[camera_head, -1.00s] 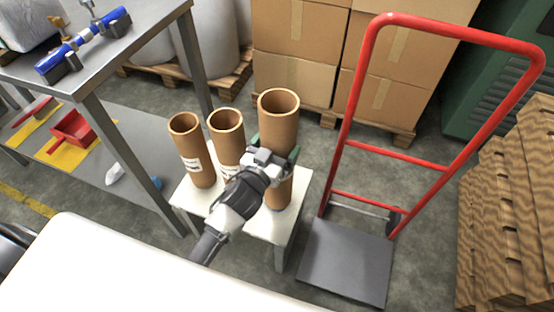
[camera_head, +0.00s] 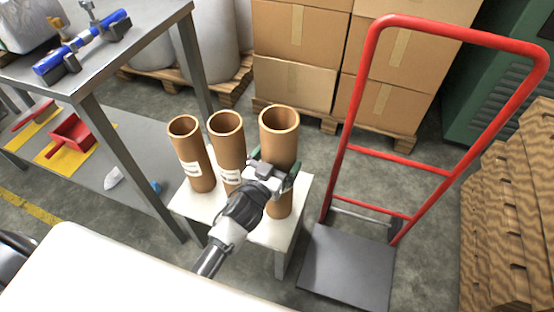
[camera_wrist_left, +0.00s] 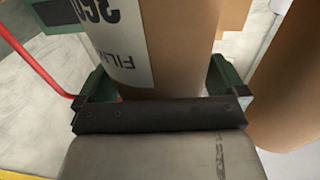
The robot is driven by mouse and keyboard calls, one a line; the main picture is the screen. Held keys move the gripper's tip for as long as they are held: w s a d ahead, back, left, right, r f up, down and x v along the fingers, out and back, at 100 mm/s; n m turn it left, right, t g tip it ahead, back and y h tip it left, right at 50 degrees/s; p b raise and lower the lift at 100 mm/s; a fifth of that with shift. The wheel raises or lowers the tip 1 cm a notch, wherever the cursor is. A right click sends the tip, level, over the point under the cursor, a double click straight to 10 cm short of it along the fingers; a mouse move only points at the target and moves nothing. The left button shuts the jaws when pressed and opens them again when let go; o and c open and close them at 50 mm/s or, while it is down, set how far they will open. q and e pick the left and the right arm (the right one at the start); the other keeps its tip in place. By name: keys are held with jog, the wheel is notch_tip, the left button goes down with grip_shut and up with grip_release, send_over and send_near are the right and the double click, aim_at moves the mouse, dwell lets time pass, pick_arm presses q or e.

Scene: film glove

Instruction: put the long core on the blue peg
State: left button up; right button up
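Three brown cardboard cores stand in a row at the white stand (camera_head: 262,236) in the head view: a left core (camera_head: 199,160), a middle core (camera_head: 228,150) and a right core (camera_head: 279,140). The right core looks tallest and widest. My left gripper (camera_head: 273,170) is shut around its lower half. The left wrist view shows this core (camera_wrist_left: 178,50), with a white printed label, between the green fingers (camera_wrist_left: 160,85). I cannot tell if its bottom touches the stand. A blue rod (camera_head: 85,40), perhaps the blue peg, lies in grey mounts on the metal table. My right gripper is not in view.
A red hand truck (camera_head: 365,110) stands right of the stand. Stacked cardboard boxes (camera_head: 295,82) are behind. Another core (camera_wrist_left: 285,90) is close beside the held one.

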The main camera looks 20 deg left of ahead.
pick_arm(q)
jog(key=shift+r, duration=0.15)
jog(key=shift+s, duration=0.35)
jog(key=s+a, duration=0.2)
jog(key=s, duration=0.9)
jog(key=shift+p, duration=0.35)
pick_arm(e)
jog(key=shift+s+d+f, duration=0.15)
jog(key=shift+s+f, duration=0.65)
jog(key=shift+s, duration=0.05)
pick_arm(q)
jog(key=s+a+f+g+y, duration=0.1)
jog(key=s+f+g, duration=0.3)
jog(key=f, duration=0.6)
jog(key=s+a+f+g+y, duration=0.1)
jog(key=s+f+g, duration=0.3)
jog(key=f, duration=0.5)
jog(key=s+a+f+g+y, duration=0.1)
jog(key=s+f+g, duration=0.3)
jog(key=f, duration=0.6)
jog(key=s+f+g, duration=0.4)
jog(key=s+f, duration=0.1)
jog(key=s, duration=0.2)
jog(key=shift+s+a+f, duration=0.3)
jog(key=shift+s+a, duration=0.05)
jog(key=shift+a, duration=0.05)
